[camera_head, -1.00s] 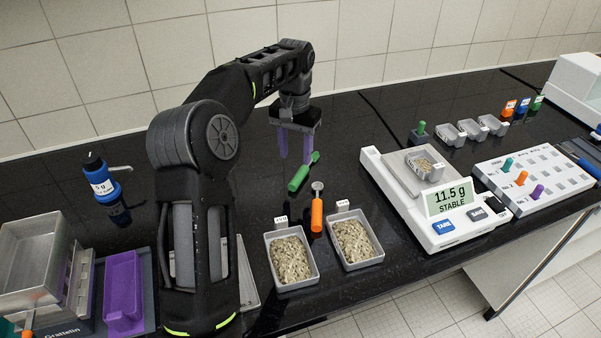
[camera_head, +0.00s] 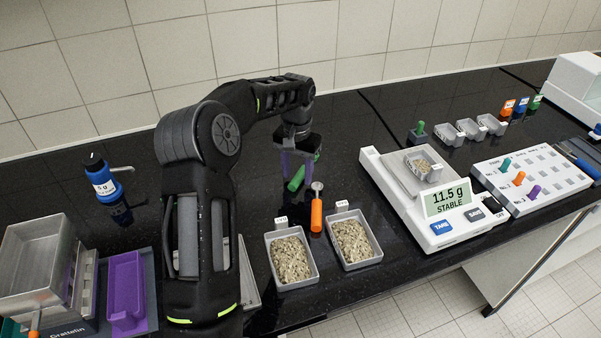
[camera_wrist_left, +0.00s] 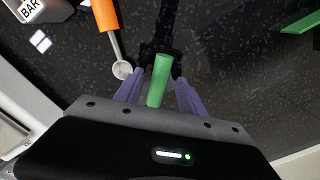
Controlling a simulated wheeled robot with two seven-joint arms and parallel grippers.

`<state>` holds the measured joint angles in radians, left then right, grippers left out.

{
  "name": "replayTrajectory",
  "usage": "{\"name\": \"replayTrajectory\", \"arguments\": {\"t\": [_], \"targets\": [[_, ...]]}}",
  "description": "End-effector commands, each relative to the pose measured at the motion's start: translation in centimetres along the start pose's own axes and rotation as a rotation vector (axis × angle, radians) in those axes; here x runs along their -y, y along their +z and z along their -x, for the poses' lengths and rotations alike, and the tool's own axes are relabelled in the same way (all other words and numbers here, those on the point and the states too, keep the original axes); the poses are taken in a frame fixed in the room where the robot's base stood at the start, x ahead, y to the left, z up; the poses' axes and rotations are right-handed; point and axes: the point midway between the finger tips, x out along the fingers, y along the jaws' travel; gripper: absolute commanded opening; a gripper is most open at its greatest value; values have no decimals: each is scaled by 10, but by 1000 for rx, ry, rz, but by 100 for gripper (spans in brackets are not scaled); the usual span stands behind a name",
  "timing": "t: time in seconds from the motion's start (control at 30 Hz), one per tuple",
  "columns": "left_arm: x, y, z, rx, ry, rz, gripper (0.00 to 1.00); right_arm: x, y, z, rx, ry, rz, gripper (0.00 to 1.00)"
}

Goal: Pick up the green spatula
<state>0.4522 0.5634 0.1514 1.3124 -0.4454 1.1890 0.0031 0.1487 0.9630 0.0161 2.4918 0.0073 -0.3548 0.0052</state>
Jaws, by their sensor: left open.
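The green spatula (camera_head: 296,179) lies on the black counter, partly hidden by my left gripper in the head view. My left gripper (camera_head: 297,172) is open and points down over it, with purple fingers. In the left wrist view, the green handle (camera_wrist_left: 159,80) shows between the two fingers (camera_wrist_left: 159,90), with a finger on each side. I cannot tell whether the fingers touch it. My right gripper is in neither view.
An orange-handled spoon (camera_head: 316,213) lies close beside the spatula, above two trays of grain (camera_head: 291,257). A scale (camera_head: 447,228) reading 11.5 g stands to the right. A blue bottle (camera_head: 103,179) is at left. A green piece (camera_wrist_left: 300,22) at the wrist view's edge is unclear.

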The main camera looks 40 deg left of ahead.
Motion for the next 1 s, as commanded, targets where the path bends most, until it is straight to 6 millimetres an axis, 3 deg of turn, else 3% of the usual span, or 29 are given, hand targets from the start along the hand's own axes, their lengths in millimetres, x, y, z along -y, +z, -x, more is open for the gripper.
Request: {"name": "replayTrajectory", "arguments": {"t": [0.67,1.0], "targets": [[0,0,-6,-1,0,-1,47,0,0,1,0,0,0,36],[0,0,-6,-1,0,-1,19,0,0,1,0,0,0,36]]}}
